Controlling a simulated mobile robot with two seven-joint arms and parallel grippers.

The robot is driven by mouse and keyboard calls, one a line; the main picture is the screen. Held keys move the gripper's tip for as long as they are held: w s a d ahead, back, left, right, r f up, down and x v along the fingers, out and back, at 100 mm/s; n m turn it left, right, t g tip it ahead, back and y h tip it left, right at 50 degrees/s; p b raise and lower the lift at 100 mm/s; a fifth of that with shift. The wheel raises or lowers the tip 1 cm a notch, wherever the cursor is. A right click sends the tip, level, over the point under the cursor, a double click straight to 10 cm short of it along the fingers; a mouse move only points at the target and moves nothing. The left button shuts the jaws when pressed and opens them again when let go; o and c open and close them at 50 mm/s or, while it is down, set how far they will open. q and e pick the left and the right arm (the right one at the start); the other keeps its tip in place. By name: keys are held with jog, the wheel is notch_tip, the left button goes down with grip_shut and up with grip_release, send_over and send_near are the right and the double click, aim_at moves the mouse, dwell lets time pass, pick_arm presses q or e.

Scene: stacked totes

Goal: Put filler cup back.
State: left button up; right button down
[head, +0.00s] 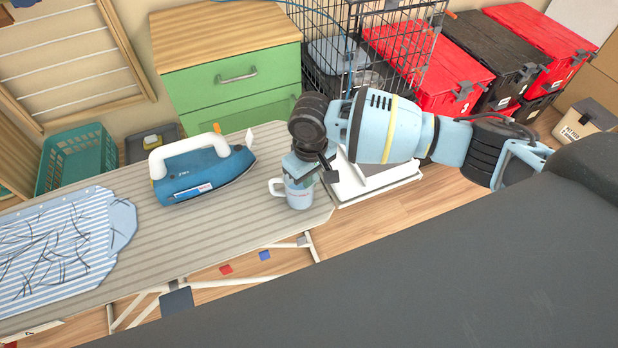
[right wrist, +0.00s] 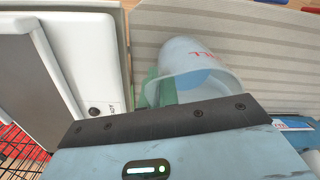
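A light blue-grey filler cup (head: 299,195) with a handle on its left side stands upright at the right end of the striped ironing board (head: 230,225). My right gripper (head: 312,172) is right above and against the cup, coming down from the upper right. In the right wrist view the cup (right wrist: 212,62) shows its opening and red lettering just beyond the gripper, and a green piece sits beside it. The fingers are mostly hidden, so I cannot tell whether they close on the cup. My left gripper is not in view.
A blue iron (head: 205,170) with a white handle stands on the board, left of the cup. A striped shirt (head: 60,245) lies at the left end. A white appliance (head: 372,188) is beside the board's right end. A green drawer cabinet (head: 235,85) and a wire cage (head: 318,50) stand behind.

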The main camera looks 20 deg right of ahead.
jog(key=c, duration=2.1)
grip_release()
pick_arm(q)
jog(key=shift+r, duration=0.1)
pick_arm(e)
jog(key=o, duration=0.4)
